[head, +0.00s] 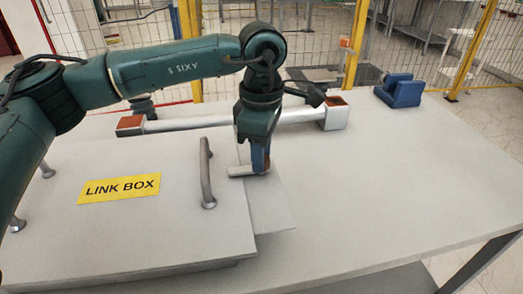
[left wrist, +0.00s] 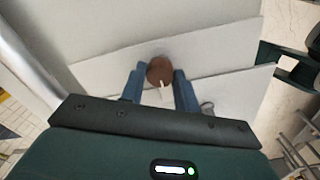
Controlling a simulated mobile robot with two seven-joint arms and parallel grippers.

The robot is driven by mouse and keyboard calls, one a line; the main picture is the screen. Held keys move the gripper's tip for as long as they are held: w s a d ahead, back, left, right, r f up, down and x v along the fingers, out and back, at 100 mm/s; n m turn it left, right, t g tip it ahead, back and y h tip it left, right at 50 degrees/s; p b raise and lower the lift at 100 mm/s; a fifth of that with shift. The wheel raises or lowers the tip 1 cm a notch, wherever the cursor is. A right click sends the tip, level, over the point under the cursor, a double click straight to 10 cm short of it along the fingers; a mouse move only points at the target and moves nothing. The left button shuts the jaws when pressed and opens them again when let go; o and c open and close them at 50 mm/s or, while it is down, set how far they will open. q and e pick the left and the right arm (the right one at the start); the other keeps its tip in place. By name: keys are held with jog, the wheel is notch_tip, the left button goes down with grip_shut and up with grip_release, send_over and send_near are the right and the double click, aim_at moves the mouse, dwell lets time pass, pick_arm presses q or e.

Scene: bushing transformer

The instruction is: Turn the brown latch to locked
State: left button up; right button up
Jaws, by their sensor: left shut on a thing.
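The brown latch (left wrist: 160,71) is a round brown knob in the left wrist view, on the side of the pale grey link box (head: 150,222). A small pale mark shows at its lower edge. My left gripper (left wrist: 160,88) has a blue finger on each side of the knob and is shut on it. In the head view my left gripper (head: 261,160) points down beside the box's right side, and its fingers hide the latch there. Which way the latch is turned I cannot tell. My right gripper is not in view.
The box lid has a yellow LINK BOX label (head: 119,188) and a metal handle (head: 206,174) close to my left gripper. A pale bar with brown-topped end blocks (head: 336,113) lies behind. A blue block (head: 399,90) sits at the back right. The table's right part is clear.

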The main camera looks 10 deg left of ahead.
pick_arm(q)
jog(key=o, duration=1)
notch_tip(320, 180, up, 13)
jog(key=shift+r, duration=0.1)
